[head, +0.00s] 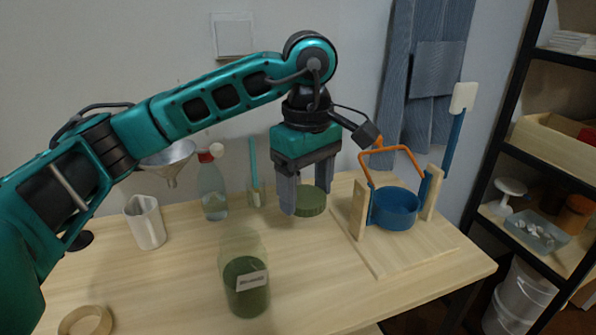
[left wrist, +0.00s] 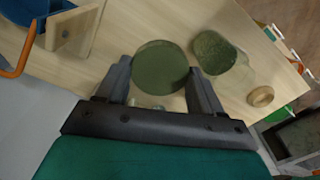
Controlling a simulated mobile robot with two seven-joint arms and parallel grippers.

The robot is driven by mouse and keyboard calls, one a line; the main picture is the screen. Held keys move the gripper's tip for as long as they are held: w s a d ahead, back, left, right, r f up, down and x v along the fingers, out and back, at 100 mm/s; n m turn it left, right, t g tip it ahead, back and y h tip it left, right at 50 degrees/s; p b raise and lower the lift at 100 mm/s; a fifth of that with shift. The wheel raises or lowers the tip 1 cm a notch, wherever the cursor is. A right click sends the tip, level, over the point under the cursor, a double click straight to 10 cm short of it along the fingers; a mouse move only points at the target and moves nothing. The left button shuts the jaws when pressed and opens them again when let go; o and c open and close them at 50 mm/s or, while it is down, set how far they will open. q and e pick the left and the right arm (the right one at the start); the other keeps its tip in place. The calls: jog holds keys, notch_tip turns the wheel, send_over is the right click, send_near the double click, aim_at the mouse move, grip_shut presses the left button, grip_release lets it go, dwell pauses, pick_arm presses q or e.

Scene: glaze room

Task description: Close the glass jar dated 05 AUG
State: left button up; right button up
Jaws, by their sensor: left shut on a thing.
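A clear glass jar (head: 246,290) with green contents stands upright near the front middle of the table. It has a pale label whose writing is too small to read, and its top is uncovered. In the left wrist view the jar (left wrist: 212,50) shows right of the gripper. My left gripper (head: 306,197) points down behind and right of the jar, shut on a round green lid (head: 312,203). In the left wrist view the lid (left wrist: 160,66) sits between the two fingers (left wrist: 161,80). The lid is apart from the jar. My right gripper is not in view.
A wooden stand with a blue holder (head: 394,212) and orange handle is on the board at right. A white jug (head: 147,226), a spray bottle (head: 212,190) and a funnel (head: 168,160) are at back left. A wooden ring (head: 86,322) lies front left.

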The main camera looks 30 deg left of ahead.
pick_arm(q)
jog(key=f+m, duration=0.3)
jog(key=m, duration=0.1)
jog(key=s+d+f+m, duration=0.1)
jog(key=f+m, duration=0.2)
jog(key=m, duration=0.1)
jog(key=s+f+m, duration=0.1)
jog(key=f+m, duration=0.2)
jog(key=m, duration=0.1)
jog(key=shift+s+d+f, duration=0.15)
jog(key=shift+d+f, duration=0.15)
jog(key=shift+d, duration=0.1)
jog(key=shift+s+d+f+m, duration=0.15)
jog(key=shift+s+f+m, duration=0.1)
jog(key=shift+f+m, duration=0.6)
jog(key=shift+r, duration=0.15)
